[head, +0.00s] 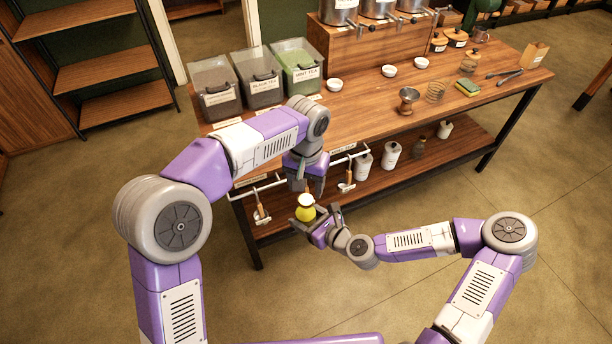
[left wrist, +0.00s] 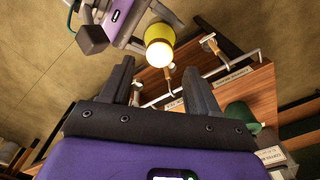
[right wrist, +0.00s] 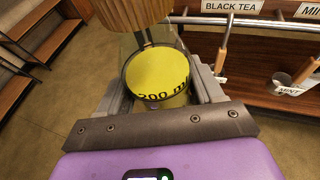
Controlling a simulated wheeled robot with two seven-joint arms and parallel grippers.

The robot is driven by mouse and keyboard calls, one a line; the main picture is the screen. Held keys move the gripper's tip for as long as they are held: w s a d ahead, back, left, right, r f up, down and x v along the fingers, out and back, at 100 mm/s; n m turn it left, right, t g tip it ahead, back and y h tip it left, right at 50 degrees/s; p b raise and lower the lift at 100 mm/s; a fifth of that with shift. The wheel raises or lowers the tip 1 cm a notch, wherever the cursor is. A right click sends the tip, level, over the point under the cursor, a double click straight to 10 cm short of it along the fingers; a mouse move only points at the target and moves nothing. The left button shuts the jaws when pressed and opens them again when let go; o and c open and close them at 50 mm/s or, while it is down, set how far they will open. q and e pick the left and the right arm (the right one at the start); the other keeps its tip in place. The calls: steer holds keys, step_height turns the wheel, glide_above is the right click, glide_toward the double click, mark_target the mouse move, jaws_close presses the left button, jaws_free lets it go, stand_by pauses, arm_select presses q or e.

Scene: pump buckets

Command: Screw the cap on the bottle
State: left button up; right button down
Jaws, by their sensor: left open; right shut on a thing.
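The bottle (head: 305,213) with yellow contents is upright in my right gripper (head: 320,222), below the table's front edge. In the right wrist view the bottle (right wrist: 160,83) bears a "200 ml" mark and sits between the fingers. A ridged wooden cap (right wrist: 131,14) is over its mouth; its pale round top shows in the left wrist view (left wrist: 159,54). I cannot tell how firmly it is seated. My left gripper (head: 305,186) points down above the bottle. Its fingers (left wrist: 158,88) are apart with nothing between them.
The wooden table (head: 350,110) stands just beyond, with tea bins (head: 262,84) at its left. Handled tools (head: 348,180) hang from a rail at its front, close to my left gripper. White bottles (head: 391,152) stand on the lower shelf. The floor on the near side is clear.

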mark_target(306, 199)
arm_select(q)
step_height(306, 199, down, 5)
steer(key=shift+r, duration=0.1)
stand_by(0.3)
steer(key=c, duration=1.1)
steer(key=o, duration=1.3)
steer(key=shift+c, duration=0.2)
step_height(306, 199, up, 12)
